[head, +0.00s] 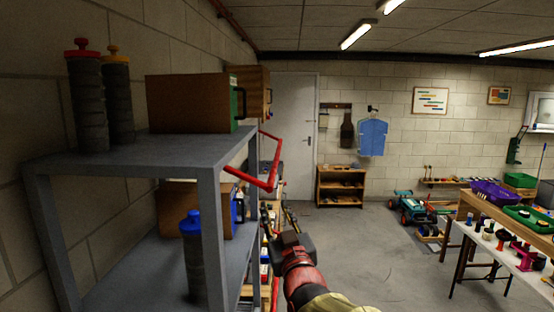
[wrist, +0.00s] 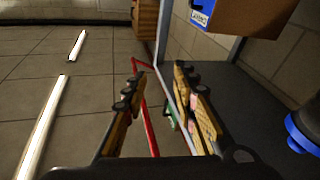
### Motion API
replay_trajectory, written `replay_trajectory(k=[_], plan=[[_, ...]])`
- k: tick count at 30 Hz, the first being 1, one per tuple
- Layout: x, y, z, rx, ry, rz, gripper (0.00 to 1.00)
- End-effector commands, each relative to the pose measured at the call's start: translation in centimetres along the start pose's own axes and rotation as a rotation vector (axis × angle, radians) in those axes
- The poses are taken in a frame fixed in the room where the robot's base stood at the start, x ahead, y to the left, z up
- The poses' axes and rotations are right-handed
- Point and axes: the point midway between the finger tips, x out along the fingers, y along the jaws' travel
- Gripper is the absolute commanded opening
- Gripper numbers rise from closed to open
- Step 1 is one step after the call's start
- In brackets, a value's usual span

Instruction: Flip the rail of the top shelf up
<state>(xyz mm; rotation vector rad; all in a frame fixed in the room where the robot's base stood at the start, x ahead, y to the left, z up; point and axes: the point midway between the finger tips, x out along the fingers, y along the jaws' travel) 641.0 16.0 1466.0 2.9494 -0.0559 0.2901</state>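The grey metal shelf unit (head: 185,147) stands at the left of the head view. The red rail (head: 272,178) is a bent bar at the open side of its top shelf. It juts out from the shelf edge and sags a little below it. My gripper (head: 283,238) is below the rail in the head view, apart from it. In the wrist view my gripper (wrist: 157,98) has its two fingers spread, with nothing held. The red rail (wrist: 148,118) shows in the gap between the fingers, seemingly beyond them; its exact distance is unclear.
A brown box (head: 190,103) and two dark bottles (head: 90,105) stand on the top shelf. A blue-capped bottle (head: 194,260) and another box (head: 183,205) are on the level below. Open floor (head: 370,240) lies to the right, before a worktable (head: 500,250).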

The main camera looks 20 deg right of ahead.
Motion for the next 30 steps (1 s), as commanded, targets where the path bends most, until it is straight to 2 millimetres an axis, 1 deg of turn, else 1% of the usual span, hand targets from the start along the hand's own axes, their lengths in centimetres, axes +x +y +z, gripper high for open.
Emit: replay_trajectory(k=[1, 4, 8, 12, 16, 19, 30], plan=[[1.2, 0.1, -0.8, -0.013, 0.072, 0.026, 0.28], [2.5, 0.8, -3.0, -0.042, 0.230, 0.088, 0.28], [2.8, 1.4, -4.9, -0.074, 0.391, 0.162, 0.28], [2.5, 1.9, -5.9, -0.096, 0.496, 0.215, 0.28], [2.4, 2.1, -6.5, -0.105, 0.536, 0.236, 0.28], [3.1, 2.3, -7.1, -0.106, 0.543, 0.240, 0.28], [7.6, 3.3, -9.8, -0.105, 0.540, 0.238, 0.28]])
